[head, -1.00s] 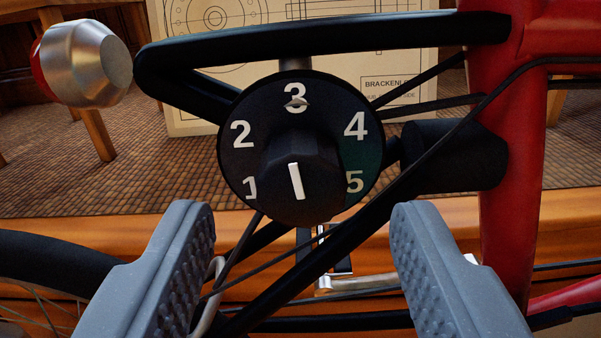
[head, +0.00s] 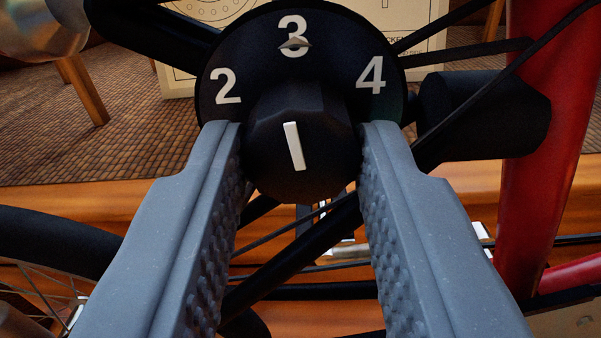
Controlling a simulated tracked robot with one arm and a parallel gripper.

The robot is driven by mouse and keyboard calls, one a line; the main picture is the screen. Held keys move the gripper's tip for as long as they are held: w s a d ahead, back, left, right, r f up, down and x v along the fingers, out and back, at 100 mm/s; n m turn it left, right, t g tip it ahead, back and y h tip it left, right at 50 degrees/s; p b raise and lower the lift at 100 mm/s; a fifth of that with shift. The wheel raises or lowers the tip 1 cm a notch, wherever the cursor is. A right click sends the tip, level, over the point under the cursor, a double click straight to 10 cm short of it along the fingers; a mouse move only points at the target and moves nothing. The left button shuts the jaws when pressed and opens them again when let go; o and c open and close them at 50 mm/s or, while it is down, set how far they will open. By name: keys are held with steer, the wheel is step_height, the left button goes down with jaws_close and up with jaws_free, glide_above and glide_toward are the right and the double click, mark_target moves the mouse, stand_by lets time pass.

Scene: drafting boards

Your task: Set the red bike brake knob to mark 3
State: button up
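The brake knob (head: 270,150) is black and faceted, with a white line on its front face. The line leans slightly, its top a little left of straight up. The knob stands out from a round black dial (head: 245,55). White numbers 2, 3 and 4 show on the dial, with 3 at the top and a small metallic pointer on it. Marks 1 and 5 are hidden behind my fingers. My gripper (head: 300,145) has one grey finger at each side of the knob. The fingertips appear to touch its sides, closed on it.
A red frame tube (head: 555,140) stands close on the right, with a black cylinder (head: 480,115) beside it. Black bars and thin cables cross behind and below the dial. A metal knob-like part (head: 40,25) is at upper left.

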steer(key=shift+m+p, duration=0.45)
steer(key=shift+m, duration=0.25)
steer(key=o, duration=1)
steer(key=shift+c, duration=0.2)
steer(key=shift+s, duration=0.1)
steer(key=s+p, duration=0.3)
steer(key=s, duration=1)
steer(key=shift+s+a+p, duration=0.2)
steer(key=shift+s+p, duration=0.1)
steer(key=shift+f, duration=0.1)
